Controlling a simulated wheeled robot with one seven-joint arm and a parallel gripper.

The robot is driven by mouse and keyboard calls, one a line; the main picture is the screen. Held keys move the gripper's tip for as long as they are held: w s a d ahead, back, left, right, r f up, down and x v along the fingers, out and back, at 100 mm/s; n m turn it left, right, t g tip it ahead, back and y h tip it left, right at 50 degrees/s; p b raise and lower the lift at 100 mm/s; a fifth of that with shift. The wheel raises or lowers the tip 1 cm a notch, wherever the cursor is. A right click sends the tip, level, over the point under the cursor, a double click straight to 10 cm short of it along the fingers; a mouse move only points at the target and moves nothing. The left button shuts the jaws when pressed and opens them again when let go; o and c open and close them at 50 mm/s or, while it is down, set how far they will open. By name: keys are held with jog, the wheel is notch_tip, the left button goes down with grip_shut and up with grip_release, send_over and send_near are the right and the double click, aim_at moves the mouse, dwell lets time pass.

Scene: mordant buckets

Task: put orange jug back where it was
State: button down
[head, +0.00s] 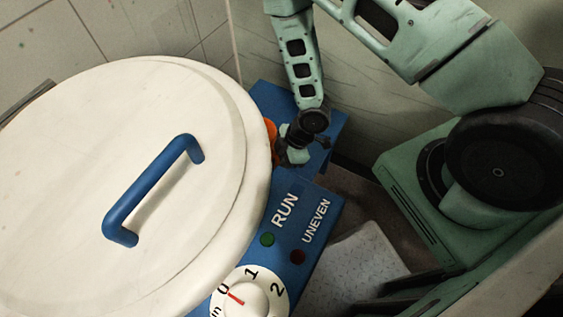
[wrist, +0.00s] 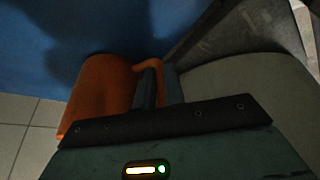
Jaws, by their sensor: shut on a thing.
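The orange jug (wrist: 100,88) is beside my gripper (wrist: 160,78) in the wrist view, against a dark blue surface. Its handle (wrist: 147,64) runs to the fingers, which are shut on it. In the head view only a sliver of the orange jug (head: 271,130) shows between the white lid's edge and my gripper (head: 290,155). The rest of the jug is hidden by the lid and the gripper. I cannot tell whether its base touches anything.
A large round white lid (head: 60,150) with a blue handle (head: 150,190) fills the left. Below the gripper is a blue control panel (head: 325,195) with a dial (head: 262,298). A blue part (head: 335,122) lies behind the gripper, near the wall. Pale floor tiles (wrist: 20,125) show at lower left.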

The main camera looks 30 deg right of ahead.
jog(key=c, duration=1.5)
grip_release()
jog(key=p+v, duration=0.2)
jog(key=v, duration=1)
jog(key=shift+s, duration=0.1)
